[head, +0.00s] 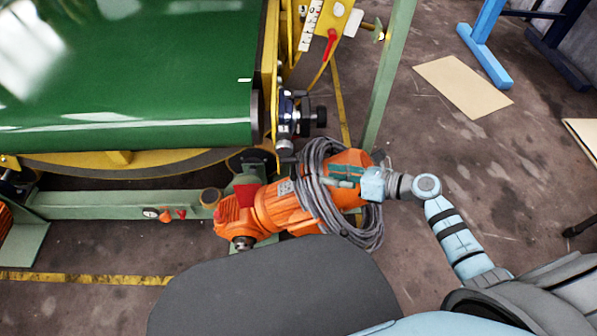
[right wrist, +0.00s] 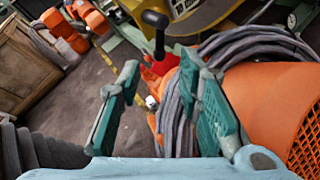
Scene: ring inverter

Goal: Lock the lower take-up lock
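My right gripper (head: 332,174) is over the orange motor and the grey cable coil in the head view, its teal fingers pointing left. In the right wrist view the fingers (right wrist: 160,66) are spread apart with nothing held between them. A black-knobbed lever (right wrist: 157,30) stands beyond the fingertips there, with a red part (right wrist: 162,66) below it. I cannot tell for sure which part is the lower take-up lock. In the head view a red lever (head: 330,44) sits on the yellow frame beside a scale. My left gripper is out of view.
The orange motor (head: 285,208) wears a coil of grey cable (head: 325,190) close to my right gripper. A blue-black device with a black knob (head: 320,117) juts out beside the green belt (head: 150,80). A green post (head: 390,75) rises behind.

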